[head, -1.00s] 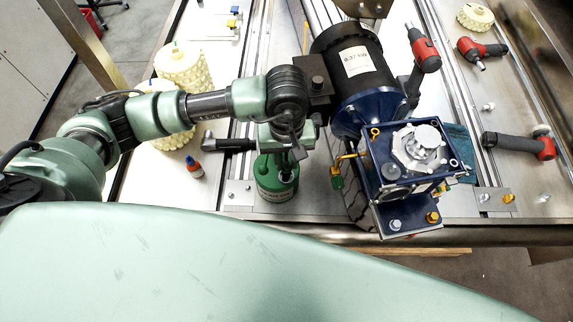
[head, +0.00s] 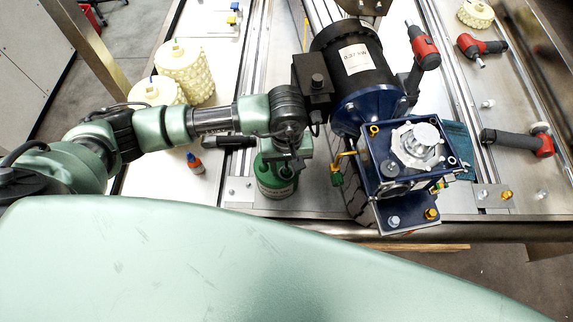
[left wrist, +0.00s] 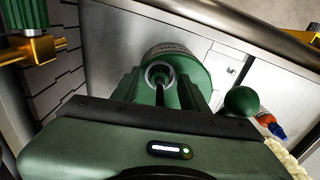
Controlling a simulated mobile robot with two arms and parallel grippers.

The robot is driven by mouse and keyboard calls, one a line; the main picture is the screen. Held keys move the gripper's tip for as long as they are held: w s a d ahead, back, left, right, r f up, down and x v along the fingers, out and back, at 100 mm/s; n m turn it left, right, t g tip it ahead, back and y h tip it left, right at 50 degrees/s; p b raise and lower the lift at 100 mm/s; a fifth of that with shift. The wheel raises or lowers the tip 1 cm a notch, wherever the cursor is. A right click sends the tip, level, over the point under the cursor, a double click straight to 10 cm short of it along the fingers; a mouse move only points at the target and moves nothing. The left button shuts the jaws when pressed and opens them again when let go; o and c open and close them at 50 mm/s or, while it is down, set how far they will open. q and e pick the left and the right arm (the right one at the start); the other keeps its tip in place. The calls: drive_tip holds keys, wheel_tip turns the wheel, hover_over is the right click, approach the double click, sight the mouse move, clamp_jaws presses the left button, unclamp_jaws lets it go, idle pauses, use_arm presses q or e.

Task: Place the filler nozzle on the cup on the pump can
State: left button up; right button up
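The green pump can (head: 274,183) stands on the metal bench, partly hidden under my left gripper (head: 293,163). In the left wrist view the can's top (left wrist: 187,62) lies straight ahead of the fingers. A round cup with a pale rim (left wrist: 160,72) shows there. My left gripper (left wrist: 160,92) has its green fingers close together around a slim dark piece, which looks like the filler nozzle (left wrist: 159,95). The nozzle's end lines up with the cup; whether they touch I cannot tell. My right gripper is not in view.
A motor with a blue gearbox (head: 395,180) stands close right of the can. A brass fitting with a green part (head: 337,176) sticks out between them. A small red-and-white bottle (head: 195,163) and cream gear-like parts (head: 187,72) are left. Red power tools (head: 518,142) lie right.

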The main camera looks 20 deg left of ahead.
sight(287, 170)
use_arm(q)
drive_tip(key=shift+r, duration=0.1)
drive_tip(key=shift+r, duration=0.2)
wheel_tip(287, 170, up, 12)
drive_tip(key=b, duration=0.3)
drive_tip(key=shift+f+b, duration=0.15)
drive_tip(key=shift+b, duration=0.15)
drive_tip(key=shift+s, duration=0.1)
